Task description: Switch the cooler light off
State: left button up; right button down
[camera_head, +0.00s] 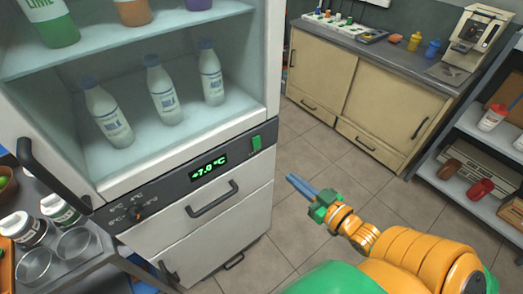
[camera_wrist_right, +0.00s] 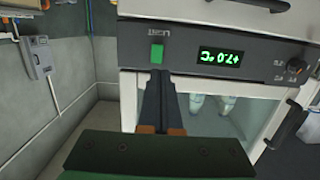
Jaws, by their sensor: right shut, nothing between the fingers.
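The cooler (camera_head: 230,190) stands at the left in the head view, with its shelves lit. A dark control panel runs below the shelves. On it are a green light switch (camera_head: 256,143), a display (camera_head: 208,168) reading +7.0 °C and a dial (camera_head: 138,214). In the wrist view, which shows the panel upside down, the green switch (camera_wrist_right: 157,54) sits by the word LIGHT. My right gripper (camera_head: 291,180) is shut and empty, to the right of the cooler and apart from the panel. Its fingers (camera_wrist_right: 158,88) point toward the switch in the wrist view. My left gripper is not in view.
Bottles (camera_head: 163,92) stand on the cooler shelf. A side table with jars (camera_head: 25,230) is at the lower left. A counter with cabinets (camera_head: 370,95) stands at the back, and a grey shelf rack (camera_head: 480,150) at the right. The tiled floor between is clear.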

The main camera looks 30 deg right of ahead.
aim_at(257, 143)
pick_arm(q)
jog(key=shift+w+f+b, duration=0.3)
pick_arm(e)
jog(key=w+f, duration=0.2)
jog(key=w, duration=1.2)
jog(key=shift+w+a, duration=0.15)
jog(key=shift+a, duration=0.3)
jog(key=shift+f, duration=0.1)
